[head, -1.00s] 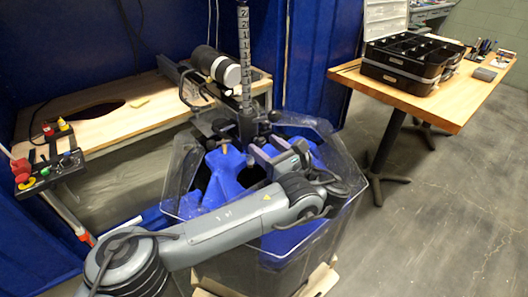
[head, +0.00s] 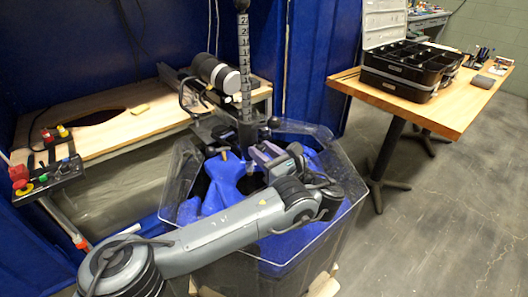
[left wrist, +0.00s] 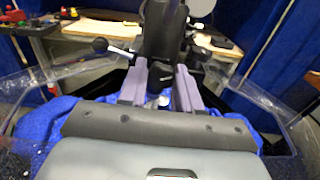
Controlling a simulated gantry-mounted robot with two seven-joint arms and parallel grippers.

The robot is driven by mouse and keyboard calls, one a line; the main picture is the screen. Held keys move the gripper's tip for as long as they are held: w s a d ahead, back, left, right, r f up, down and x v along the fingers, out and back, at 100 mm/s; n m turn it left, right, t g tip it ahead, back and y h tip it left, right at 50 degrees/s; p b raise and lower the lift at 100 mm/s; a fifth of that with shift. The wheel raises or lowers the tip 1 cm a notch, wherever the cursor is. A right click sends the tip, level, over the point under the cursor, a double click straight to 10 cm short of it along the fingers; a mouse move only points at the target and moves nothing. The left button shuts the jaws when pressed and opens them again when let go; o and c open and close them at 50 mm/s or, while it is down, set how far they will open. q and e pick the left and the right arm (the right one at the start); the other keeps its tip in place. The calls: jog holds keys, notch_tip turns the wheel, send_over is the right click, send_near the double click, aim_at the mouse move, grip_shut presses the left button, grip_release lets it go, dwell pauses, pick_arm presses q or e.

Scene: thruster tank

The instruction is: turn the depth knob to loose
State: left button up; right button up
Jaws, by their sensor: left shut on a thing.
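The depth post (head: 245,75), a dark upright rod with a numbered scale, stands in a dark collar (head: 246,133) over the clear-walled tank (head: 345,220). My left gripper (head: 256,156) reaches in from the left to just below and right of the collar. In the left wrist view my left gripper (left wrist: 161,72) has its two purple-grey fingers close around a small dark part at the foot of the collar (left wrist: 163,30). This part looks like the depth knob, mostly hidden between the fingers. Any loose marking is too small to read. My right gripper is not in view.
A black ball-ended lever (left wrist: 100,45) sticks out left of the collar in the left wrist view. Blue fabric (head: 225,180) lies inside the tank. A wooden bench (head: 125,120) stands behind, and a table (head: 440,105) with a black organiser case (head: 405,75) stands at right.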

pick_arm(q)
jog(key=shift+n+p, duration=0.35)
jog(key=shift+n, duration=0.35)
jog(key=o, duration=1.1)
jog(key=shift+c, duration=0.2)
jog(key=shift+s, duration=0.1)
